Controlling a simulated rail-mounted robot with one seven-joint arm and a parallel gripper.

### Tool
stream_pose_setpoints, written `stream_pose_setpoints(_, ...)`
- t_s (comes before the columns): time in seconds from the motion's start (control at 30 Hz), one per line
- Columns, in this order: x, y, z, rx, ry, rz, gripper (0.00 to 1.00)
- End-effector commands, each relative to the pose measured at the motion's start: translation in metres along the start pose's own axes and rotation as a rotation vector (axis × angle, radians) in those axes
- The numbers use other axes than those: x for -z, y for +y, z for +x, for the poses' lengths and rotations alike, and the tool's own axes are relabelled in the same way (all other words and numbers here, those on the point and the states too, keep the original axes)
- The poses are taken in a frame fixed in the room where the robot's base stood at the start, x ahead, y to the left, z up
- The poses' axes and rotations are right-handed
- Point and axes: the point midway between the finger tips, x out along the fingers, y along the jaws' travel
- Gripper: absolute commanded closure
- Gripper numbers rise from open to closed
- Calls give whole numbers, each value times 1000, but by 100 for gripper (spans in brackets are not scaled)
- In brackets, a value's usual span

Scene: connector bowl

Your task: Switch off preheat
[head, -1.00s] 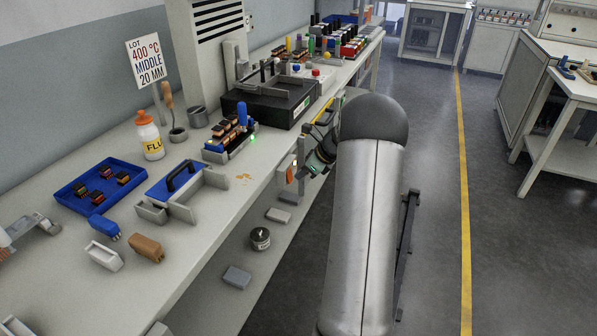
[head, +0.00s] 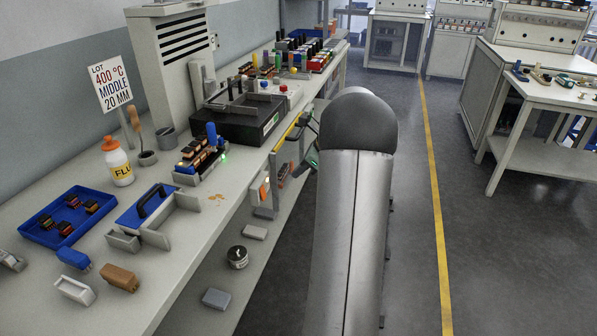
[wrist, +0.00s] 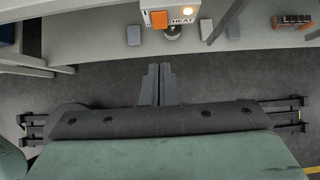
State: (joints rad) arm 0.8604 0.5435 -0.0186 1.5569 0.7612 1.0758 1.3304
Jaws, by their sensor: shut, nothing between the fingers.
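A small pale box labelled HEAT, with an orange rocker switch (wrist: 160,19) and a glowing warm-white lamp (wrist: 189,11), sits at the top of the wrist view. In the head view the orange switch (head: 264,190) is on the bench's front side, below the top, with its lamp lit. My gripper (wrist: 157,70) is shut and empty, its fingertips pointing toward the box with a gap in the picture. In the head view my gripper is small and partly hidden behind my arm, right of the switch. I cannot tell the rocker's position.
The bench top (head: 185,235) holds a blue tray (head: 40,236), a flux bottle (head: 118,160) and a black machine (head: 240,125). A lower shelf has a round tin (head: 237,257) and grey blocks. The aisle floor (head: 410,270) at right is clear.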

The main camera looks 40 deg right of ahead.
Motion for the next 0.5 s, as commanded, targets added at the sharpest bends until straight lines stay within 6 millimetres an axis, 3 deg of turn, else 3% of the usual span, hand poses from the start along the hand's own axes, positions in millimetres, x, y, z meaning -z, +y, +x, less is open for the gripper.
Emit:
stream_pose_setpoints(0.27, 12, -4, 13, 1, 49, -2, 100)
stream_pose_setpoints(0.5, 12, -5, 9, 1, 58, 1, 100)
